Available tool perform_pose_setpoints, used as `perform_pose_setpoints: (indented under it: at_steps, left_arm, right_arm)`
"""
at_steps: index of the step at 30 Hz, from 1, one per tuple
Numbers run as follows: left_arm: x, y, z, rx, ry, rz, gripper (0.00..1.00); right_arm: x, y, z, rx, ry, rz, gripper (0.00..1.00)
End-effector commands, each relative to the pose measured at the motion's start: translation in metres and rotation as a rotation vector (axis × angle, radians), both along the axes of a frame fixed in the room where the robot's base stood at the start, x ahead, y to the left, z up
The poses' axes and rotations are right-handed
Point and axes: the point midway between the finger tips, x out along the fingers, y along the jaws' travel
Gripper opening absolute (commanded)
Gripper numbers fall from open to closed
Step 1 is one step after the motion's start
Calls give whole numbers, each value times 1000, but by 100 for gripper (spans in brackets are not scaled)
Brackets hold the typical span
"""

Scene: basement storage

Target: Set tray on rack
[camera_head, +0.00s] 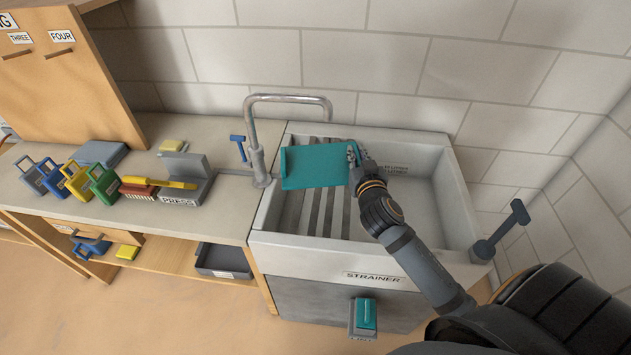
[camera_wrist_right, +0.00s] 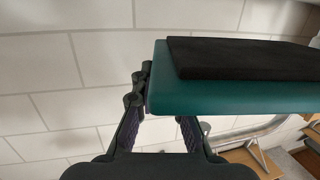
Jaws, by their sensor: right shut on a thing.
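The teal tray (camera_head: 312,166) is over the left half of the sink, above the grey slatted rack (camera_head: 322,215). My right gripper (camera_head: 355,155) is shut on the tray's right end. In the right wrist view the tray (camera_wrist_right: 230,97) lies across the fingers (camera_wrist_right: 163,110), with a dark panel on one face. The tray covers part of the rack's slats. I cannot tell whether it touches the rack. My left gripper is not in view.
The sink (camera_head: 455,205) has a faucet (camera_head: 258,155) at its left and an empty right basin. Colored padlock-like blocks (camera_head: 72,180) and a grey press (camera_head: 185,175) stand on the left counter. A teal-topped block (camera_head: 366,313) shows at the sink's front.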

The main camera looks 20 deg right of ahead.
Motion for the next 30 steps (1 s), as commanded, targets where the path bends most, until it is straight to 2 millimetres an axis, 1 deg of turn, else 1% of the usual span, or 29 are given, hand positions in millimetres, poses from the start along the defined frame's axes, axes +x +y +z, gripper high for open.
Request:
perform_pose_setpoints:
  at_steps: [1,3,7,10,12,14,16,18,21,26,28,30]
  left_arm:
    - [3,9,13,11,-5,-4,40]
    - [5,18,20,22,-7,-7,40]
    - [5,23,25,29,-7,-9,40]
    - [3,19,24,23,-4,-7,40]
    - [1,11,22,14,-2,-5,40]
    - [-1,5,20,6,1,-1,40]
    - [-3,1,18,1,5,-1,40]
    - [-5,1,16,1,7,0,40]
    - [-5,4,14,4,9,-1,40]
    - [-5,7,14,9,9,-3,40]
    - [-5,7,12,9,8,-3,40]
    - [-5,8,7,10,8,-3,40]
  right_arm:
    - [12,-6,4,-12,4,50,0]
    - [26,-14,-3,-3,10,111,0]
    - [39,-29,-9,19,16,171,0]
    - [42,-32,-12,28,16,184,0]
    - [42,-32,-16,30,17,184,0]
    - [41,-32,-26,32,17,182,0]
    - [41,-32,-42,35,18,181,0]
    - [41,-32,-56,34,18,181,0]
    - [41,-31,-71,29,17,183,0]
    - [41,-32,-76,29,15,183,0]
    - [41,-31,-84,29,17,182,0]
    - [41,-31,-98,29,18,181,0]
